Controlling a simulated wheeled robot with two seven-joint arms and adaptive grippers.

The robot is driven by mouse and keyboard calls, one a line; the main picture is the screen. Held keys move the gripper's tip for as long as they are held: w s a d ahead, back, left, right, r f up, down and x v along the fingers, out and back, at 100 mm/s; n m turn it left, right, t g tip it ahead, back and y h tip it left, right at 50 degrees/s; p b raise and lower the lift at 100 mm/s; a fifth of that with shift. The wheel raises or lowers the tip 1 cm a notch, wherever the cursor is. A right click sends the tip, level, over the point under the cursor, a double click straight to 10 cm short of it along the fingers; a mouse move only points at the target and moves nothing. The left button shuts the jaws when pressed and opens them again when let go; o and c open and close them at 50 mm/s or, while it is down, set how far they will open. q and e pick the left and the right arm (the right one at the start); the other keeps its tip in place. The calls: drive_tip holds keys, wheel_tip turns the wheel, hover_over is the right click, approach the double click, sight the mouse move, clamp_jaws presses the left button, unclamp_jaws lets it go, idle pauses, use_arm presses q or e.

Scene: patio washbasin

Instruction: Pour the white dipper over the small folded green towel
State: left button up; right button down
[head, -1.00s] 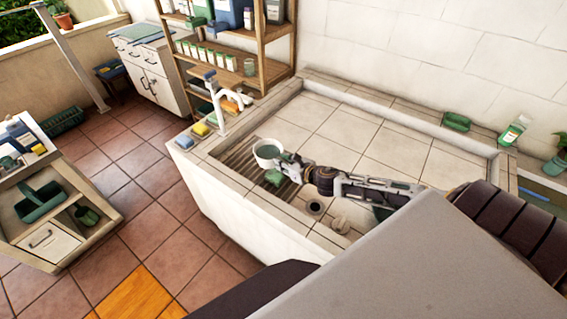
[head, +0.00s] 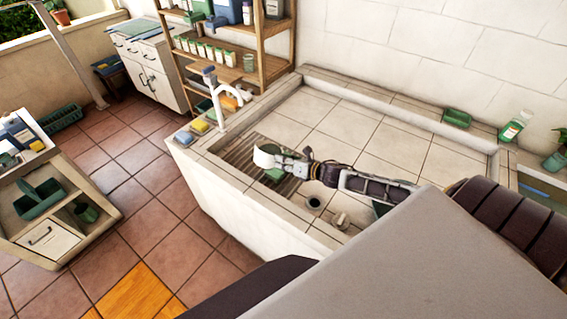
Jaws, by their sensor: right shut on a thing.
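The white dipper (head: 264,159) is tipped well over above the slatted part of the basin, with its white outer wall showing and a little green at its upper right edge. My right gripper (head: 283,158) is shut on the dipper from its right side. The small folded green towel (head: 274,175) lies on the slatted drainboard (head: 244,154), just below the dipper and partly hidden by it and the gripper. I cannot make out any falling water. My left gripper is out of view.
A drain (head: 313,202) and a pale knob (head: 341,220) are right of the towel. The tiled basin floor (head: 350,125) behind is clear.

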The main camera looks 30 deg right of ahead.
drive_tip(key=shift+w+d+r+m+y+b, duration=0.1)
drive_tip(key=shift+d+r+m+y+b, duration=0.15)
drive_tip(key=shift+m+y+b, duration=0.4)
drive_tip(key=shift+d+f+m+y+b, duration=0.3)
drive_tip(key=shift+d+m+y+b, duration=0.05)
drive_tip(key=shift+m+b, duration=0.55)
drive_tip(key=d+f+m+t+y+b, duration=0.1)
drive_tip(key=m+b, duration=0.1)
drive_tip(key=m, duration=0.1)
drive_tip(key=d+m+t+y+b, duration=0.1)
drive_tip(key=d+m+b, duration=0.1)
drive_tip(key=m+b, duration=0.1)
drive_tip(key=d+f+m+t+b, duration=0.1)
drive_tip(key=m+b, duration=0.2)
drive_tip(key=shift+w+d+f+y, duration=0.3)
drive_tip(key=shift+w+d+y, duration=0.05)
drive_tip(key=shift+w+y, duration=0.05)
idle(0.6)
idle(1.0)
